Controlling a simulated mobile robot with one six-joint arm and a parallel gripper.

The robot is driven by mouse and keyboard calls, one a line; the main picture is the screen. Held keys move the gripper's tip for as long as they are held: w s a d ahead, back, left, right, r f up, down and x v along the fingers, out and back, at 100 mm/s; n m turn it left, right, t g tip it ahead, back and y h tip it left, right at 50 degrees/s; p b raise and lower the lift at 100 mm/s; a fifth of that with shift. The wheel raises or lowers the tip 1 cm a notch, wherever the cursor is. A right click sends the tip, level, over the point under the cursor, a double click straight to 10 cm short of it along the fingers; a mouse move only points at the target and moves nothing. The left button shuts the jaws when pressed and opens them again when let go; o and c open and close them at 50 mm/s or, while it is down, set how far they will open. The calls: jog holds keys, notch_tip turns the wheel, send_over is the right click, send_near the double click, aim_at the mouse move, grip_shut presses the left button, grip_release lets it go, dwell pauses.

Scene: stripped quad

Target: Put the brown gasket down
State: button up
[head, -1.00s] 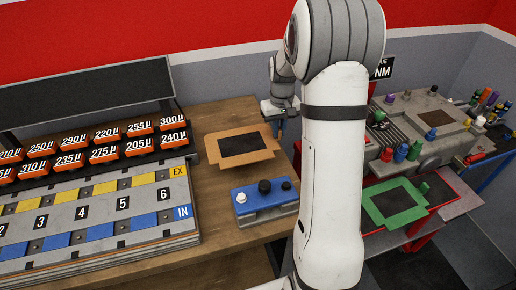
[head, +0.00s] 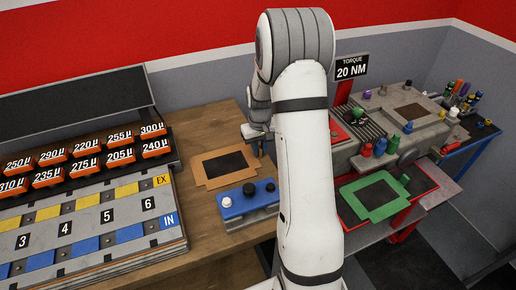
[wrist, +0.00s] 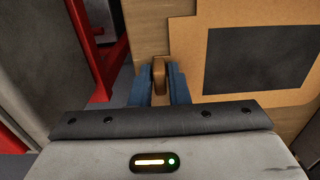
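The brown gasket (head: 208,180), a flat brown frame around a dark rectangular middle, is at the right end of the wooden bench (head: 207,240). It looks flat on or just above the wood; I cannot tell which. It also shows at the right of the wrist view (wrist: 187,60). My gripper (head: 260,150) is at its right side. In the wrist view, my gripper's blue fingers (wrist: 160,83) stand on either side of the gasket's upright brown knob and look closed on it. My arm does not hide the gasket in the head view.
A blue box with knobs (head: 249,201) sits just in front of the gasket. A numbered panel (head: 90,235) and labelled orange blocks (head: 85,165) fill the bench's left. A green gasket (head: 352,187) lies on a red-edged stand beyond my arm. The bench's right edge is close to my gripper.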

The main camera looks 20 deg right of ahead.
jog(key=o, duration=0.3)
jog(key=s+a+r, duration=0.2)
jog(key=s+r, duration=0.1)
jog(key=r, duration=0.5)
jog(key=s+a+r, duration=0.2)
jog(key=r, duration=0.7)
jog(key=s+a+t, duration=0.1)
jog(key=s+a, duration=0.1)
jog(key=s, duration=0.4)
jog(key=s+a+r+t, duration=0.1)
jog(key=s+a, duration=0.2)
jog(key=s, duration=0.4)
jog(key=s+a+t, duration=0.1)
jog(key=s+a, duration=0.1)
jog(key=s, duration=0.5)
jog(key=shift+s+a+r+b, duration=0.25)
jog(key=shift+a+r+b, duration=0.05)
jog(key=shift+r+b, duration=0.1)
